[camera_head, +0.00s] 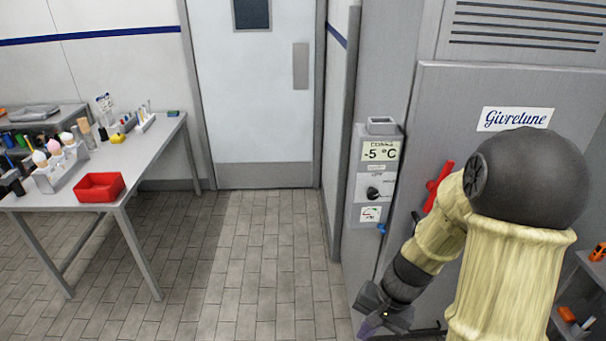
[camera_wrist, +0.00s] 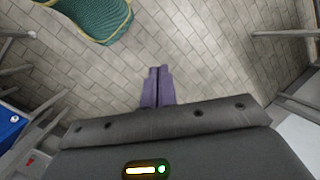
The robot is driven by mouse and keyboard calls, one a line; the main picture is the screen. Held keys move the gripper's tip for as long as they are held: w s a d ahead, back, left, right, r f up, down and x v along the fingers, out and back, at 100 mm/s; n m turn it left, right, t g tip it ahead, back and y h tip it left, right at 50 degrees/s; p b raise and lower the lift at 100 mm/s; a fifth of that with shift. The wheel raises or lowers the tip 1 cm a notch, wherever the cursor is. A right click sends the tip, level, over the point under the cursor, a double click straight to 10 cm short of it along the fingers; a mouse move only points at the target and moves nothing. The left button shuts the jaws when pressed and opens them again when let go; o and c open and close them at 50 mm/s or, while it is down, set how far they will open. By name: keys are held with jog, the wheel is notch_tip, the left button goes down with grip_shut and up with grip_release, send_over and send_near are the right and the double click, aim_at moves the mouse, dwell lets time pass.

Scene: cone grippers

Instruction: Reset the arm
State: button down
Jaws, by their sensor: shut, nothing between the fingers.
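My gripper (camera_head: 366,325) hangs low in the head view, at the end of my bent arm, in front of the grey freezer cabinet (camera_head: 400,110). In the wrist view my gripper (camera_wrist: 158,70) points at the tiled floor, with its two purple-grey fingers side by side and touching. It is shut and holds nothing. My arm covers part of the cabinet front, and the bottom frame edge cuts off the lower part of the gripper area.
A table (camera_head: 150,150) at left bears a red tray (camera_head: 100,187) and a rack with cones (camera_head: 60,165). A closed door (camera_head: 258,100) stands at the back. The control box (camera_head: 376,185) reads -5 °C. A shelf (camera_head: 588,290) is at right. The middle floor is clear.

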notch_tip(320, 180, up, 7)
jog(key=d+n+t+h, duration=0.1)
jog(key=n+t+h, duration=0.2)
jog(key=n, duration=0.2)
jog(key=shift+s+d+r+t+h, duration=0.15)
jog(key=shift+s+d+t+h, duration=0.15)
jog(key=shift+s+h, duration=0.15)
jog(key=shift+w, duration=0.1)
jog(key=shift+s+d, duration=0.15)
jog(key=shift+s, duration=0.05)
jog(key=shift+w, duration=0.15)
jog(key=shift+s, duration=0.2)
